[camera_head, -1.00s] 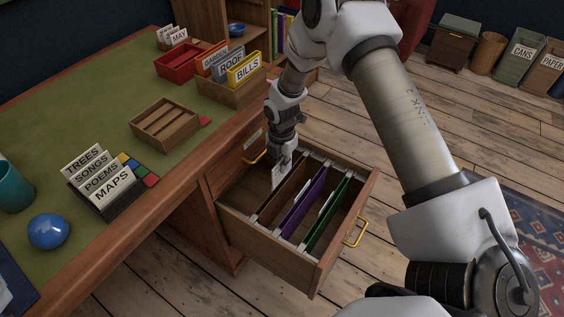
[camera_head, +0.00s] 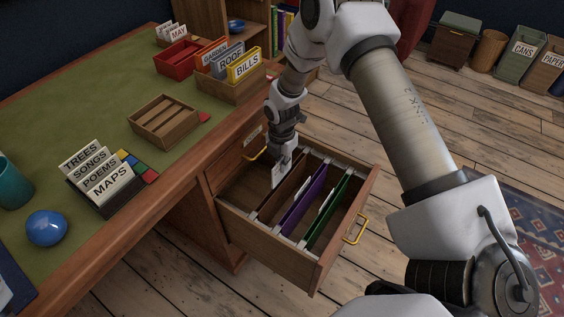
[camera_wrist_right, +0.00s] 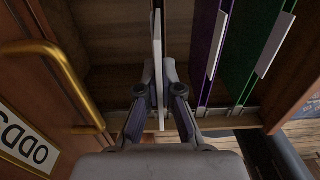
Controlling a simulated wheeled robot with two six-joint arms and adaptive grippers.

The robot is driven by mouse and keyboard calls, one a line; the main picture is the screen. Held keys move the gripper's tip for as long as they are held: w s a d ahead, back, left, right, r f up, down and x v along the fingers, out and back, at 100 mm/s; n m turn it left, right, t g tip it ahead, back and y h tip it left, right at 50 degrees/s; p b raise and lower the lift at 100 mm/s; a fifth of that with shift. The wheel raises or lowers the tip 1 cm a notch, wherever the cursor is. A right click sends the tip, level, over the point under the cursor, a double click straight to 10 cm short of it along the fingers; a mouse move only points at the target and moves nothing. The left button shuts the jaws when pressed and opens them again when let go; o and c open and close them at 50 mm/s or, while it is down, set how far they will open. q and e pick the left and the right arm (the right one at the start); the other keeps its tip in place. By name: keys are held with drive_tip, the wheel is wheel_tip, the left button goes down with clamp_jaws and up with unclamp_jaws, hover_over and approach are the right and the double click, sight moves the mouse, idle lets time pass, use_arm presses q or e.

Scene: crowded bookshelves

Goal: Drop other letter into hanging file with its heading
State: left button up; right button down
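My right gripper (camera_head: 281,160) points down into the open drawer and is shut on a thin white letter (camera_head: 278,177). In the right wrist view the letter (camera_wrist_right: 158,60) stands on edge between the two fingertips (camera_wrist_right: 159,72). It is upright at the left side of the brown hanging file (camera_head: 285,197); I cannot tell whether it is inside the fold. A purple hanging file (camera_head: 305,200) and a green hanging file (camera_head: 328,213) hang to the right, with pale tabs (camera_wrist_right: 217,45) showing. The file headings and the letter's writing are not readable. My left gripper is out of view.
The drawer (camera_head: 262,235) has a raised front with a brass handle (camera_head: 355,231). A closed drawer with a brass handle (camera_wrist_right: 62,75) and label "ODDS" (camera_wrist_right: 22,140) is close beside the gripper. The desk top (camera_head: 100,110) holds card racks and a wooden tray (camera_head: 165,122).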

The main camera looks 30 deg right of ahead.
sight(282, 159)
drive_tip(key=shift+f+b, duration=0.7)
drive_tip(key=shift+f, duration=0.65)
drive_tip(key=c, duration=1.2)
unclamp_jaws()
drive_tip(key=shift+c, duration=0.2)
wheel_tip(282, 159, up, 7)
drive_tip(key=p, duration=0.6)
drive_tip(key=shift+r, duration=0.15)
